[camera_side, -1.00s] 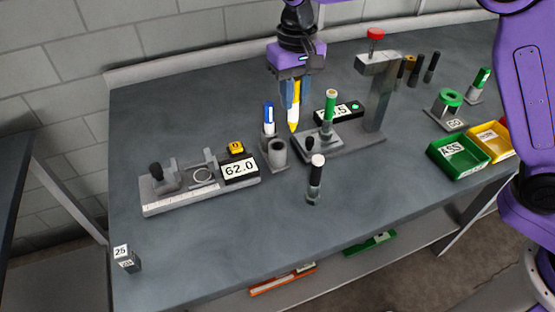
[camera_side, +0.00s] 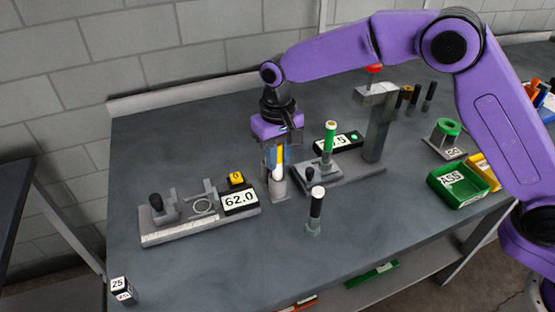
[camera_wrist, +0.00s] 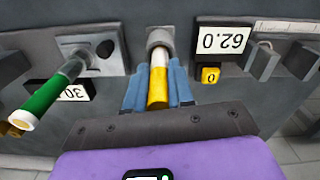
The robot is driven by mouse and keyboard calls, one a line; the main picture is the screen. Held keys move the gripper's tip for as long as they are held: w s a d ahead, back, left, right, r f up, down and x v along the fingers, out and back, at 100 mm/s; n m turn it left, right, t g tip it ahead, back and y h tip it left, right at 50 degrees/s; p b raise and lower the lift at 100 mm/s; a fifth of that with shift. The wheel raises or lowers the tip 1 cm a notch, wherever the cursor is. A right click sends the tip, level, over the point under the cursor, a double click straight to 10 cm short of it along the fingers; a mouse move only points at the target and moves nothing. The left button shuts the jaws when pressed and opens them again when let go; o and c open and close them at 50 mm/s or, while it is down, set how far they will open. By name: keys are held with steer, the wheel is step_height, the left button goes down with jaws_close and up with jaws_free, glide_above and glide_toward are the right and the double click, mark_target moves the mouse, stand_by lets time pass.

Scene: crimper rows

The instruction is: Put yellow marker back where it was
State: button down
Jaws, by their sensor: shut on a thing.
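The yellow marker (camera_side: 280,156), yellow with a white section, is between the fingers of my gripper (camera_side: 276,168), which is shut on it. The marker stands about upright at the grey round holder (camera_side: 279,192). In the wrist view, the marker (camera_wrist: 158,88) runs from my gripper (camera_wrist: 158,92) to the mouth of the holder (camera_wrist: 160,37), and its white end overlaps the opening. I cannot tell how deep it sits.
A gauge with a 62.0 display (camera_side: 240,200) stands close to the left of the holder. A press stand (camera_side: 375,125) with a green marker (camera_side: 329,140) is to the right. A black, white-topped marker (camera_side: 315,207) stands in front.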

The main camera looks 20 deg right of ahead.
steer(key=shift+f, duration=0.65)
steer(key=shift+f, duration=0.15)
steer(key=c, duration=1)
jaws_free()
step_height(320, 180, up, 11)
steer(key=shift+r, duration=0.65)
